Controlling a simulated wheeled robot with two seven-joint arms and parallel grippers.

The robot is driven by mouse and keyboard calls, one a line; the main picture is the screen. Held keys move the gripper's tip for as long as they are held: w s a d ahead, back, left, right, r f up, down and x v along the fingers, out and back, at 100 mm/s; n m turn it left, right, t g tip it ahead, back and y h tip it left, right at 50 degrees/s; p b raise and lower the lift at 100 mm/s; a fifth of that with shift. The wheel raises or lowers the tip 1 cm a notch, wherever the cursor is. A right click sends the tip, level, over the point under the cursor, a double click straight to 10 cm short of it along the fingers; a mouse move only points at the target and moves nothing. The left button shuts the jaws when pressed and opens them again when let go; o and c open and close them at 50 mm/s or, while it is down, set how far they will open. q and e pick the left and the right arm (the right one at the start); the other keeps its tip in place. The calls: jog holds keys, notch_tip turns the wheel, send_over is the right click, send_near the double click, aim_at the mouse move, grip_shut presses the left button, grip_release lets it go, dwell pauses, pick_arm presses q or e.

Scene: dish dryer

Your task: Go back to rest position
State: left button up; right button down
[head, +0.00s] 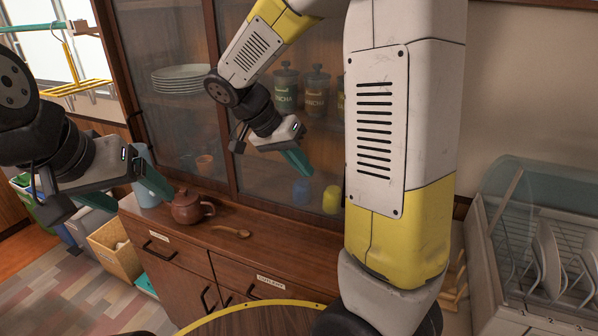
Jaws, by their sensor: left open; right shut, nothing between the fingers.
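My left gripper (143,203) reaches in from the left edge, with its teal fingers spread apart and nothing between them. It appears in front of the wooden sideboard's left end, near the brown teapot (187,208). My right gripper (303,168) hangs in front of the glass-doored cabinet, its teal fingers together and empty, pointing down to the right. My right arm is bent, and its large white and yellow link covers much of the centre right.
The sideboard (262,246) carries the teapot and a wooden spoon (230,231). A dish dryer (535,240) with plates stands at the right. A round yellow-rimmed table edge (250,308) is at the bottom. Bins (113,246) stand on the left floor.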

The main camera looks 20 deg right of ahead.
jog(key=s+a+r+n+t+y, duration=0.1)
jog(key=s+r+n+t+y, duration=0.2)
jog(key=s, duration=0.3)
jog(key=s+a+r+n+t+y, duration=0.1)
jog(key=s+r+n+t+y, duration=0.2)
jog(key=s+n+y, duration=0.3)
jog(key=shift+s+a+r, duration=0.3)
jog(key=shift+r, duration=0.1)
